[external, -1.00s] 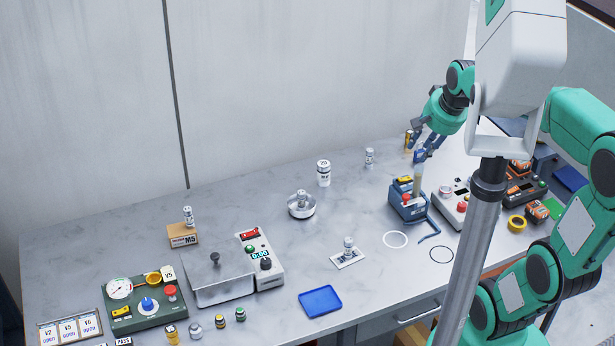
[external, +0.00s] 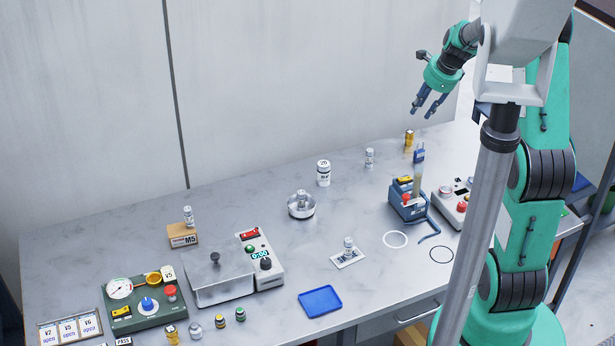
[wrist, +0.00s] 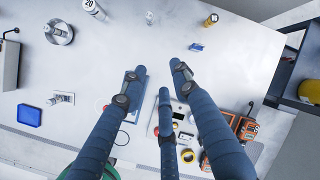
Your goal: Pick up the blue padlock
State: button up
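The blue padlock (external: 419,156) stands on the worktop near its far right part, just in front of a gold-coloured cylinder (external: 409,140). It also shows in the wrist view as a small blue block (wrist: 196,47), beyond my fingertips and a little to the right. My gripper (external: 421,115) is in the air above the far edge of the worktop, clear of the padlock. In the wrist view my gripper (wrist: 160,74) has its fingers apart, with nothing between them.
A blue device (external: 408,207) with a hooked blue handle and a red-buttoned box (external: 451,207) stand nearer me. A silver vial (external: 369,158) and a white canister (external: 323,173) stand to the left.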

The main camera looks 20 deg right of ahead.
jog(key=w+d+f+m+p, duration=0.2)
jog(key=w+d+f+m, duration=0.1)
jog(key=d+f+m, duration=0.1)
jog(key=w+d+f+m+p, duration=0.2)
jog(key=w+d+f+m, duration=0.1)
jog(key=d+f+m, duration=0.2)
jog(key=d+f, duration=0.2)
jog(key=d, duration=0.1)
jog(key=shift+w+d+f, duration=0.2)
jog(key=shift+w+d, duration=0.15)
jog(key=shift+d, duration=0.05)
jog(key=shift+f, duration=0.15)
send_near(424, 150)
jog(key=shift+w+a+f+b, duration=0.35)
jog(key=shift+w+f, duration=0.15)
jog(key=shift+w, duration=0.25)
jog(key=shift+b+x, duration=0.4)
jog(key=shift+x, duration=2.25)
jog(key=shift+r, duration=0.1)
grip_shut()
